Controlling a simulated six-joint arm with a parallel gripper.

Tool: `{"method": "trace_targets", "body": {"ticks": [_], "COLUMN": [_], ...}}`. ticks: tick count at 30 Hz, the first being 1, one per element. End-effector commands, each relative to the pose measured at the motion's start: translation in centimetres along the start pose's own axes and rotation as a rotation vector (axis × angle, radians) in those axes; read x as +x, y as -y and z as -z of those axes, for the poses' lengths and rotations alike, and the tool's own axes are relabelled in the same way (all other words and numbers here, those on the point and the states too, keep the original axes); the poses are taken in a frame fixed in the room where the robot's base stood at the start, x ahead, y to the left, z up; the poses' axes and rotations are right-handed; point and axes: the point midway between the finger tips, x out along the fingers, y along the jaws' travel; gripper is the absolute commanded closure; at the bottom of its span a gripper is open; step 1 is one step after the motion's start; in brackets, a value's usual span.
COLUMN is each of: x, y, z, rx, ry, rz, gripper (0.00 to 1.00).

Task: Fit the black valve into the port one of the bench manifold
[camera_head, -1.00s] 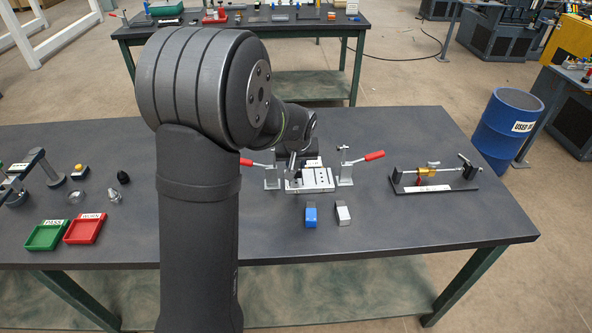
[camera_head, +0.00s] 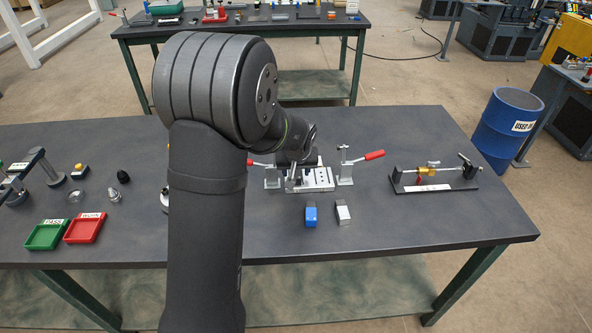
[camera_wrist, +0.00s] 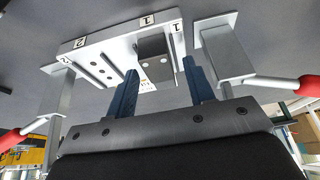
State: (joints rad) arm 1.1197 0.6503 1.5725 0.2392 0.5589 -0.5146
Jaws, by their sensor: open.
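The light grey manifold (camera_head: 320,180) lies on the bench between two clamps, marked 1 at one end and 2 at the other in the wrist view (camera_wrist: 112,48). The black valve (camera_wrist: 154,47), a dark block with a pale marked lower part, is at the end marked 1. Whether it is fully seated in port one I cannot tell. My gripper (camera_wrist: 163,88) is open, with one blue finger on each side of the valve; finger contact is unclear. In the head view, my gripper (camera_head: 292,181) is at the manifold's left part, and my arm hides much there.
Clamps with red handles (camera_head: 373,155) stand left and right of the manifold. A blue block (camera_head: 311,216) and a pale grey block (camera_head: 343,213) lie in front. A fixture with a brass part (camera_head: 428,172) stands right. Green (camera_head: 46,235) and red (camera_head: 85,228) trays are left.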

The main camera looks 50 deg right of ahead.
Motion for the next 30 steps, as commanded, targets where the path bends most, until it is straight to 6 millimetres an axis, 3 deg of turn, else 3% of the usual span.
{"method": "trace_targets", "body": {"ticks": [5,15,21,30], "x": [-1.6,-8.1,-11.0,-12.2], "y": [0.0,-0.1,0.0,0.0], "z": [0.2,0.2,0.2,0.1], "rx": [0.0,0.001,0.0,0.0], "ry": [-0.002,-0.004,-0.002,0.0], "rz": [-0.001,-0.002,-0.001,0.0], "gripper": [0.51,0.51,0.51,0.51]}}
